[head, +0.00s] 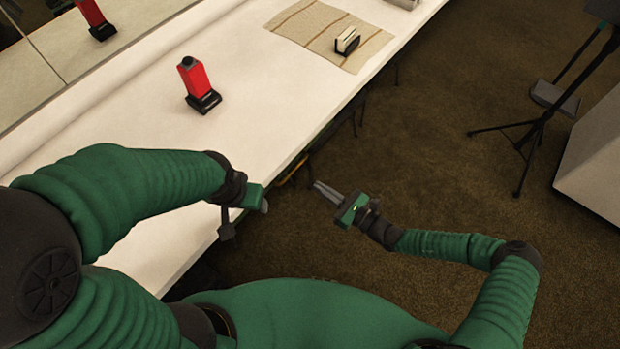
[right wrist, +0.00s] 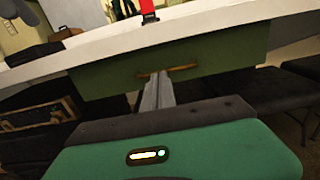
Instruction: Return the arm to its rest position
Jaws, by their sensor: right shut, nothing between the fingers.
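My right gripper (head: 327,192) is shut and empty, held over the brown carpet just off the front edge of the white table (head: 130,140). Its closed fingers also show in the right wrist view (right wrist: 158,92), pointing at the table's green front panel (right wrist: 215,72). My left arm reaches in from the left over the table's front edge, and its gripper (head: 245,212) is at the edge. Its fingers show only in part, so I cannot tell whether they are open.
A red bottle-like object (head: 196,78) stands on a black base on the table. A striped cloth (head: 310,30) with a small holder (head: 347,41) lies farther back. A black tripod stand (head: 535,125) and a pale box (head: 595,160) stand at right. Carpet between is clear.

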